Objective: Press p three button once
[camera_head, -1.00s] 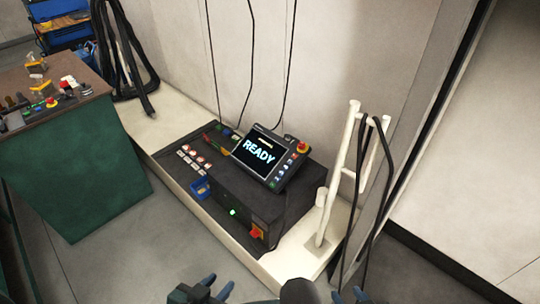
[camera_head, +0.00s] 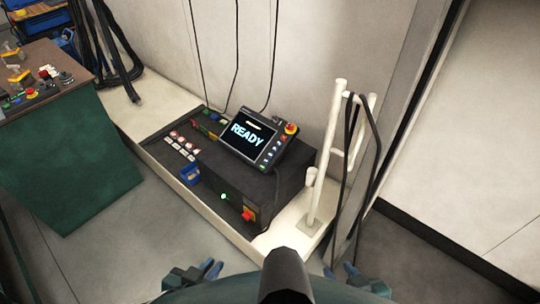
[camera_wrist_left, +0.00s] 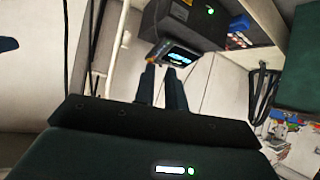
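The teach pendant (camera_head: 254,142) lies tilted on top of the dark controller cabinet (camera_head: 232,180), its screen reading READY. Small buttons run down its right side, below a red stop knob; their labels are too small to read. A block of white and red buttons (camera_head: 184,146) sits on the flat panel to the left. I cannot tell which button is P three. My left gripper (camera_head: 212,268) is open and empty in front of the cabinet; its two fingers show in the left wrist view (camera_wrist_left: 161,72). My right gripper (camera_head: 341,270) is open and empty, lower right.
A white pipe stand (camera_head: 333,160) with black cables rises right of the cabinet. A green bench (camera_head: 70,150) with controls stands at the left. Black cables hang down the wall behind the pendant. Grey floor lies in front of the white plinth.

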